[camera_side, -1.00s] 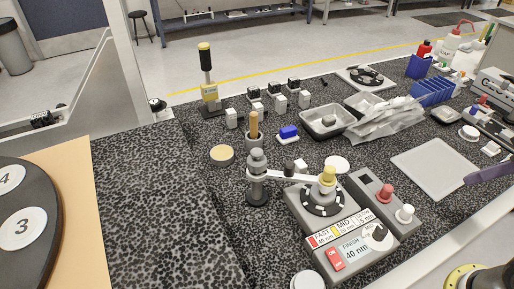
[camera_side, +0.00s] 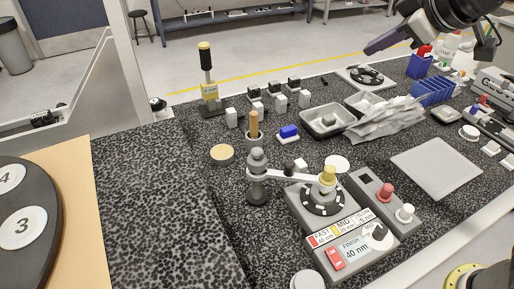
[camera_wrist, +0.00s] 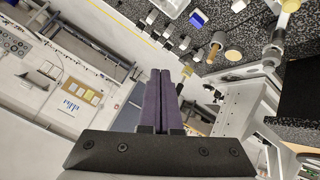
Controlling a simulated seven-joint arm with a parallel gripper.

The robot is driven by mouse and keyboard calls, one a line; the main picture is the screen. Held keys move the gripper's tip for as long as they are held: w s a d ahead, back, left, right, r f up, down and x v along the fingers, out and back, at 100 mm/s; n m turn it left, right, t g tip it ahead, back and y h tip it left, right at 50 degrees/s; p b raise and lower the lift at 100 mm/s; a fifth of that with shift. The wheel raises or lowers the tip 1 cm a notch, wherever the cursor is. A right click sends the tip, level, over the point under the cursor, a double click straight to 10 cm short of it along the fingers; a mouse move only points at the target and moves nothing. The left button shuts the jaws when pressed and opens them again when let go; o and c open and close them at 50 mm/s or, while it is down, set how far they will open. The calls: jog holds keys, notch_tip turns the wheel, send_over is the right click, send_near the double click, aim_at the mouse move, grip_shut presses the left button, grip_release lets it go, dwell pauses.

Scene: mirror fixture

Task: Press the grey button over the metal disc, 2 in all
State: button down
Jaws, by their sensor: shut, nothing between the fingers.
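My gripper (camera_side: 372,47) is at the upper right of the side view, raised over the back of the bench. Its purple fingers are together and empty, as the wrist view (camera_wrist: 160,76) also shows. A round dark-and-metal disc (camera_side: 366,76) lies on a light plate at the back, below and apart from the fingers. Nearer the front, a grey-capped post (camera_side: 257,160) carries a white arm to a yellow knob (camera_side: 328,175) above a black-ringed disc (camera_side: 322,200) on a grey machine. I cannot tell for certain which part is the grey button.
A control box with a red button (camera_side: 385,192) and a white button (camera_side: 405,213) stands beside the machine. Metal trays (camera_side: 328,120), crumpled bags (camera_side: 390,122), blue racks (camera_side: 434,92) and a flat grey plate (camera_side: 437,168) crowd the right.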

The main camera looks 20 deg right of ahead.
jog(key=w+a+n+y, duration=0.1)
jog(key=w+a+n, duration=0.2)
jog(key=a, duration=0.9)
jog(key=n+y, duration=0.2)
send_over(257, 152)
notch_tip(257, 152, down, 5)
jog(key=shift+s+d+r, duration=0.2)
jog(key=shift+s+d, duration=0.1)
jog(key=shift+s, duration=0.1)
jog(key=shift+f, duration=4.45)
jog(key=shift+f, duration=0.15)
jog(key=shift+f+h, duration=0.25)
jog(key=shift+h, duration=0.05)
